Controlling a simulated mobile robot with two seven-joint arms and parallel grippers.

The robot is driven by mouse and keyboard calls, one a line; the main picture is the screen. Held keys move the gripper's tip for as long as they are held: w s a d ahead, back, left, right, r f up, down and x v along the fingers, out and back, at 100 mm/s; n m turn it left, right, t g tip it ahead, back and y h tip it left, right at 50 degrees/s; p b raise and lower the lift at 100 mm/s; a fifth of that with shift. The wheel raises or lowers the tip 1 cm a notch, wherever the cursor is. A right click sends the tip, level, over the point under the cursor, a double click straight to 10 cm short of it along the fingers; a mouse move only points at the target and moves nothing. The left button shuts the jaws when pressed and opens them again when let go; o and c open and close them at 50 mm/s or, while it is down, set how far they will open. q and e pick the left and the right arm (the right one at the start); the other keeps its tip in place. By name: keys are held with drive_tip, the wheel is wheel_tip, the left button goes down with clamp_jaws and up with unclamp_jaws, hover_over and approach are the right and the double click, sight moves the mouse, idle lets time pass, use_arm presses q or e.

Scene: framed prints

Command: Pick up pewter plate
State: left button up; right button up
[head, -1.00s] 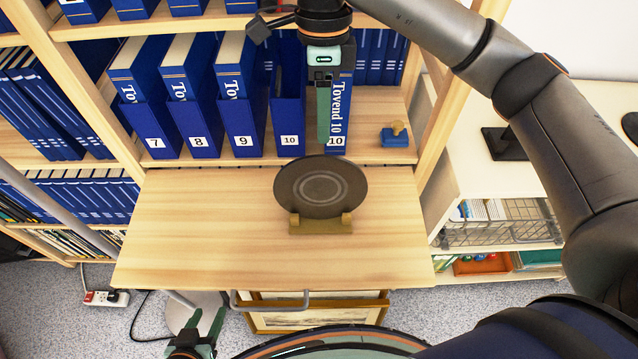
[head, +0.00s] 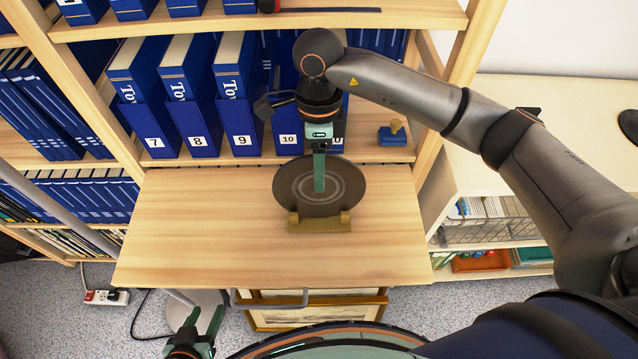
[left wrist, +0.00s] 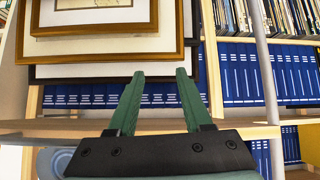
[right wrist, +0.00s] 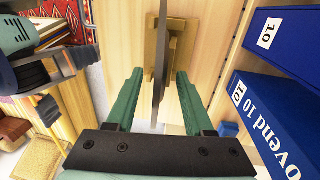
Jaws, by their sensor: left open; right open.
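The dark pewter plate (head: 290,187) stands tilted in a small wooden stand (head: 320,225) on the fold-down wooden desk (head: 200,230). My right gripper (head: 319,185) is open at the plate, its fingers in front of the plate's face in the head view. In the right wrist view the plate (right wrist: 160,65) shows edge-on in the stand (right wrist: 176,45), lined up between the tips of the open right gripper (right wrist: 158,80). I cannot tell whether the fingers touch it. My left gripper (head: 207,325) is open and empty, low in front of the desk; it also shows in the left wrist view (left wrist: 160,78).
Numbered blue binders (head: 195,130) stand on the shelf behind the desk, with a stamp on a blue pad (head: 393,133) to their right. Framed prints (head: 315,310) lean below the desk. The desk's left half is clear.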

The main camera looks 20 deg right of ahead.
clamp_jaws()
idle(0.3)
drive_tip(key=shift+r, duration=0.1)
idle(1.0)
